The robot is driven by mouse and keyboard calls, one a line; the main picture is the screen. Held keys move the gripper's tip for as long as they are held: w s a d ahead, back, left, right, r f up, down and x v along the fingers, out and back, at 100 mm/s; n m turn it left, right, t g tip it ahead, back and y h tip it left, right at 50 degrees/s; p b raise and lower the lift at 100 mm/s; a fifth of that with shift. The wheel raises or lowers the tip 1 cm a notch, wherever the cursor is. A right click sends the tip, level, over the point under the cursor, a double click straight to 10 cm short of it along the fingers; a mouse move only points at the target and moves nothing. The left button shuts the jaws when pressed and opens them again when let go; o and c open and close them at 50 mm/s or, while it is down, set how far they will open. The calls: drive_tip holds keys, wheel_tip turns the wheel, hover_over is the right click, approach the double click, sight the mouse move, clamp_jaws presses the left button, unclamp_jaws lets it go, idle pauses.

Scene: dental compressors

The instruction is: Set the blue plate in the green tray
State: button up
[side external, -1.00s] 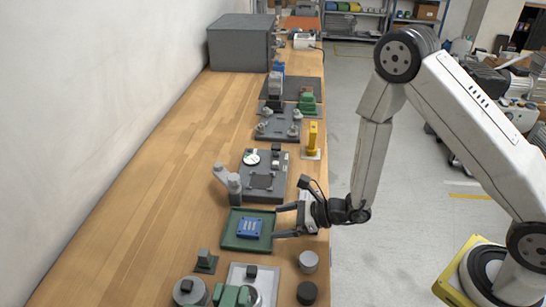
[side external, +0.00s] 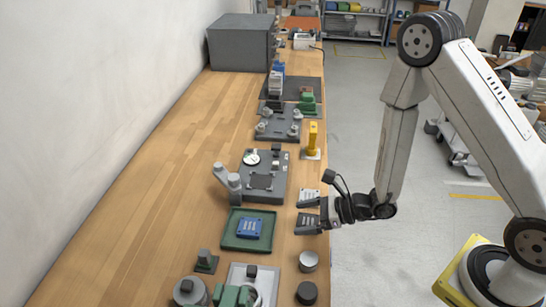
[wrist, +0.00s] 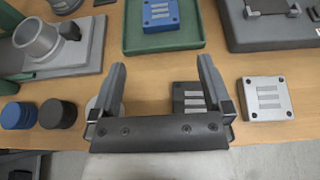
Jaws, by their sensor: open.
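The blue plate (side external: 249,228) lies flat inside the green tray (side external: 230,243), on the tray's floor and clear of its rim as far as I can see. In the wrist view the blue plate (wrist: 160,14) and the green tray (wrist: 162,48) show at the top, cut off by the frame edge. My gripper (side external: 300,209) is open and empty, to the right of the tray near the bench's right edge. In the wrist view its two fingers (wrist: 162,66) stand wide apart, pointing toward the tray with nothing between them.
A dark plate (wrist: 188,98) and a silver plate (wrist: 267,98) lie by the bench edge near my gripper. A dark grey fixture (side external: 262,190) stands behind the tray. A light grey cylinder (side external: 308,261) and a dark one (side external: 306,293) stand in front. Bare wood lies left of the tray.

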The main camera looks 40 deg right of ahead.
drive_tip(key=shift+a, duration=0.1)
drive_tip(key=shift+s+a+r+n+g+y, duration=0.3)
drive_tip(key=shift+s+a+n+g+y, duration=0.1)
drive_tip(key=shift+n, duration=0.1)
drive_tip(key=s+r+n+g, duration=0.1)
drive_tip(key=n+g, duration=0.1)
drive_tip(key=s+a+n+g, duration=0.1)
drive_tip(key=s+n, duration=0.1)
drive_tip(key=s+a+r+n+g+y, duration=0.1)
drive_tip(key=s+n+g, duration=0.1)
drive_tip(key=shift+s+a+r+n+g, duration=0.2)
drive_tip(key=shift+a+r+n+g, duration=0.05)
drive_tip(key=shift+r+n+g, duration=0.1)
drive_tip(key=s+d+r+n+g+h, duration=0.35)
drive_tip(key=s+d+n+h, duration=0.4)
drive_tip(key=n, duration=0.55)
drive_tip(key=w+d+r+n+t+h, duration=0.3)
drive_tip(key=w+d+n, duration=0.2)
drive_tip(key=d+n, duration=0.1)
drive_tip(key=shift+w+h, duration=0.15)
drive_tip(key=shift+h, duration=0.2)
